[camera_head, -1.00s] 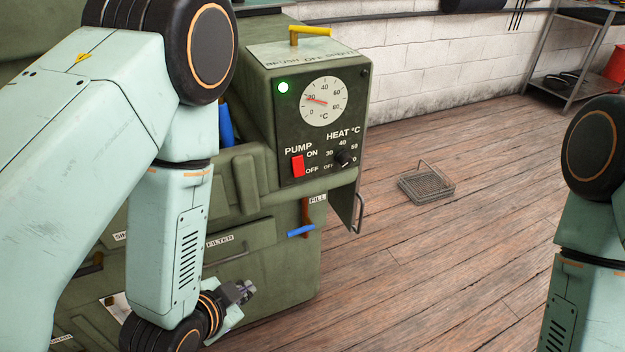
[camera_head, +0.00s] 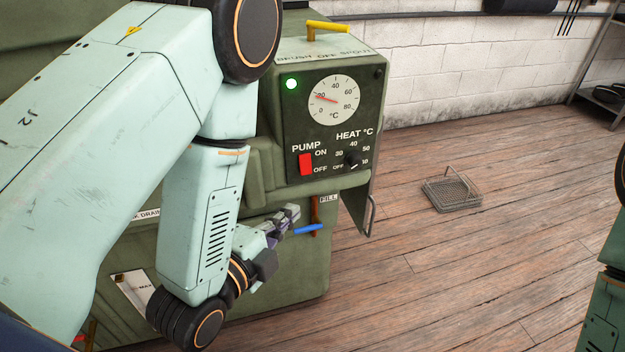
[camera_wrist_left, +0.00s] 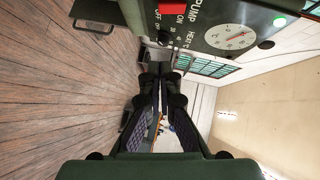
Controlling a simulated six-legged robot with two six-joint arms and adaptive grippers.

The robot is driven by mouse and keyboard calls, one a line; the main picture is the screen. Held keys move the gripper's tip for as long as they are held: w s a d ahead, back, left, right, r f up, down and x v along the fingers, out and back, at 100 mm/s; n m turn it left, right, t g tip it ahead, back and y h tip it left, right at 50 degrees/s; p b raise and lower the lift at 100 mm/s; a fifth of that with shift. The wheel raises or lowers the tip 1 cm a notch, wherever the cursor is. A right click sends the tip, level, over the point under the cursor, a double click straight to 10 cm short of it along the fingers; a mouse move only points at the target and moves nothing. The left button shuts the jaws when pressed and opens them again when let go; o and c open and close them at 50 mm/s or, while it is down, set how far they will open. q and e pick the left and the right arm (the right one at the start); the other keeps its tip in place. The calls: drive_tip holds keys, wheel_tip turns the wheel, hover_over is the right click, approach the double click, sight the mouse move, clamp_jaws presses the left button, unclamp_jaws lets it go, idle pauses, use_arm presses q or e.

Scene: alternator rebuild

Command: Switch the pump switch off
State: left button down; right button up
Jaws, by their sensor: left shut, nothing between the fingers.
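The red pump switch (camera_head: 305,164) sits on the black control panel (camera_head: 342,110) of the green machine, with ON beside its upper end and OFF beside its lower end. I cannot tell which end is pressed in. The green lamp (camera_head: 292,84) above it is lit. My left gripper (camera_head: 293,213) is shut and empty, below the switch and near the blue-handled valve, apart from the switch. In the left wrist view the gripper (camera_wrist_left: 160,80) points forward with its fingers together, and the red switch (camera_wrist_left: 183,7) shows at the top edge.
A temperature dial (camera_head: 334,100) and heat knob (camera_head: 352,161) share the panel. A blue lever (camera_head: 308,229) sticks out under the panel ledge. A yellow lever (camera_head: 327,27) stands on top. A wire basket (camera_head: 452,192) lies on the open wooden floor to the right.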

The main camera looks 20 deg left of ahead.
use_arm(q)
drive_tip(key=shift+a+f, duration=0.1)
drive_tip(key=shift+a, duration=0.1)
drive_tip(key=shift+d, duration=0.1)
drive_tip(key=b, duration=0.6)
approach(305, 164)
drive_tip(key=w+d+f, duration=0.3)
drive_tip(key=w+d, duration=0.1)
drive_tip(key=w, duration=0.2)
drive_tip(key=shift+w+a+f, duration=0.1)
drive_tip(key=shift+w+f, duration=0.15)
drive_tip(key=shift+f, duration=0.05)
